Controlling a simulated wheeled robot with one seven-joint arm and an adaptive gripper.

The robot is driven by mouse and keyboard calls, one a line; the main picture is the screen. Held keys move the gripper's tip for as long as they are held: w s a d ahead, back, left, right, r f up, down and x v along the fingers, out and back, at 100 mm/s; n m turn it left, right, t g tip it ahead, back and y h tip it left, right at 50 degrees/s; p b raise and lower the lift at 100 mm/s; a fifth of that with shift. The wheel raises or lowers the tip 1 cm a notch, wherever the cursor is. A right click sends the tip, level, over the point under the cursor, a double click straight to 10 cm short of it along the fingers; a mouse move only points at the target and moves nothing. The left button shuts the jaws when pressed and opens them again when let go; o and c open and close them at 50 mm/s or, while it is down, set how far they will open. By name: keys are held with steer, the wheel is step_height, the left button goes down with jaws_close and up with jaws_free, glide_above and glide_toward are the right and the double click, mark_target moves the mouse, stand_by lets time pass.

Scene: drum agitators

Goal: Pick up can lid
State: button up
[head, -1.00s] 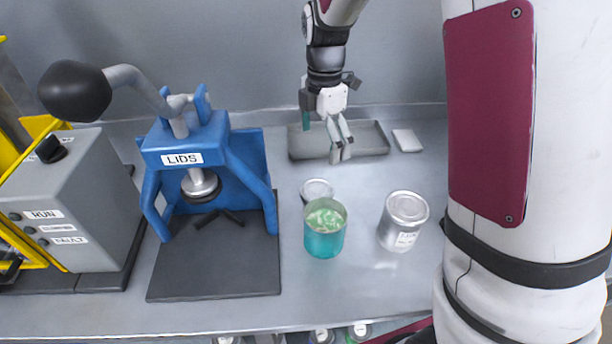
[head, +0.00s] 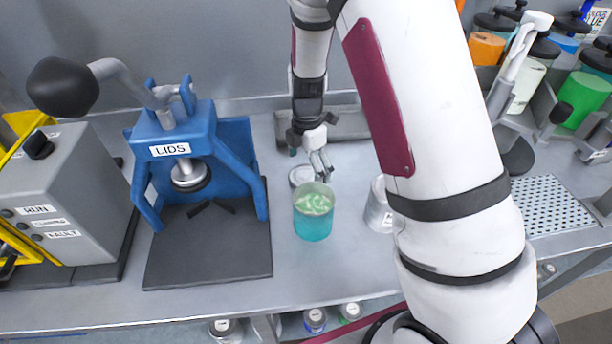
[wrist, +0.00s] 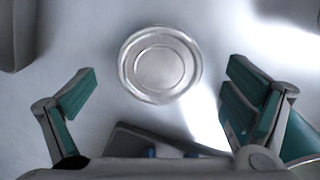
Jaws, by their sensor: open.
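The can lid (wrist: 160,64) is a round silver disc with a raised ring, lying flat on the metal bench. In the head view the lid (head: 301,176) lies just behind the teal can. My gripper (wrist: 160,88) is open and empty, its two teal-padded fingers spread to either side and below the lid in the wrist view. In the head view my gripper (head: 321,166) hangs behind and slightly right of the lid, pointing down. I cannot tell its exact height above the bench.
An open teal can (head: 313,212) with green-white contents stands right in front of the lid. A silver can (head: 378,206) is partly hidden behind my arm. The blue lid press (head: 186,146) stands left on a dark base. A grey tray (head: 345,124) lies behind.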

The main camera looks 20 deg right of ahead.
steer(key=shift+f, duration=0.65)
steer(key=c, duration=1)
steer(key=shift+o, duration=0.2)
